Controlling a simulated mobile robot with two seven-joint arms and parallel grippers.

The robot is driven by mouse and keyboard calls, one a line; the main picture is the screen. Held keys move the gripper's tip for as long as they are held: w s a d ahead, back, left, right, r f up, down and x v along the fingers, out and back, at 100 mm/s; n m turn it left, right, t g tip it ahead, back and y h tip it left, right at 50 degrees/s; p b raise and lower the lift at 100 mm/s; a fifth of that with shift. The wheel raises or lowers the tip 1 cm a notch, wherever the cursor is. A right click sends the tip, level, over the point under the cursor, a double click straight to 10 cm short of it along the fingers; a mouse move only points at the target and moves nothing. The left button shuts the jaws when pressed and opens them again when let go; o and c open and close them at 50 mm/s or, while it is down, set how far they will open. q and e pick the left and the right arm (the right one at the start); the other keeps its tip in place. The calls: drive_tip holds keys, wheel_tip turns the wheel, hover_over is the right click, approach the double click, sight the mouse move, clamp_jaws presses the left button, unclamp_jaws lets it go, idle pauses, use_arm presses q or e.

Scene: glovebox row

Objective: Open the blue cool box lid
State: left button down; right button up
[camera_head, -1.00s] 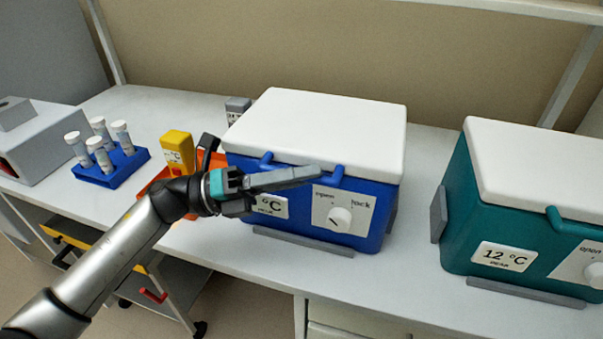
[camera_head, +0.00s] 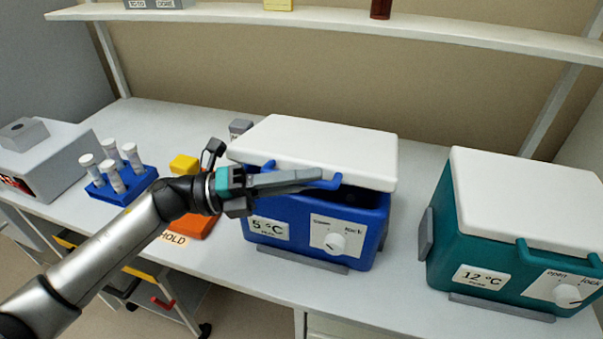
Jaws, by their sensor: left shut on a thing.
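The blue cool box (camera_head: 375,222) stands on the bench in the middle, with a 5 °C label and a white dial (camera_head: 336,243) on its front. Its white lid (camera_head: 315,150) is tilted up a little at the front, and a dark gap shows under its front edge at the right. My left gripper (camera_head: 318,180) is at the front edge of the lid, shut on the blue lid handle (camera_head: 326,184). The gripper hides much of the handle. My right gripper is not in view.
A teal 12 °C cool box (camera_head: 437,235) with its lid down stands at the right. A blue rack (camera_head: 118,192) with several capped tubes, a yellow object (camera_head: 184,165) and an orange tray (camera_head: 196,226) are at the left. A shelf (camera_head: 330,28) runs above the bench.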

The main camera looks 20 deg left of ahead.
use_arm(q)
drive_tip(key=w+r+n+p, duration=0.1)
drive_tip(key=r+p, duration=0.2)
drive_tip(key=w+r+n+y+p, duration=0.1)
drive_tip(key=w+r+p, duration=0.1)
drive_tip(key=r+p, duration=0.1)
drive_tip(key=w+r+n+p, duration=0.1)
drive_tip(key=r+n+p, duration=0.1)
drive_tip(key=p, duration=0.3)
drive_tip(key=shift+w+r+y, duration=0.15)
drive_tip(key=shift+r+y, duration=0.25)
drive_tip(key=shift+r, duration=0.05)
drive_tip(key=shift+w+d+r+n+p, duration=0.1)
drive_tip(key=shift+w+r+n+p, duration=0.55)
drive_tip(key=shift+p, duration=0.35)
drive_tip(key=shift+w, duration=0.1)
drive_tip(key=c, duration=1.1)
unclamp_jaws()
drive_tip(key=b+v, duration=0.1)
drive_tip(key=v, duration=0.4)
drive_tip(key=b+v, duration=0.1)
drive_tip(key=v, duration=0.4)
drive_tip(key=b+v, duration=0.2)
drive_tip(key=v, duration=0.3)
drive_tip(key=shift+r, duration=0.3)
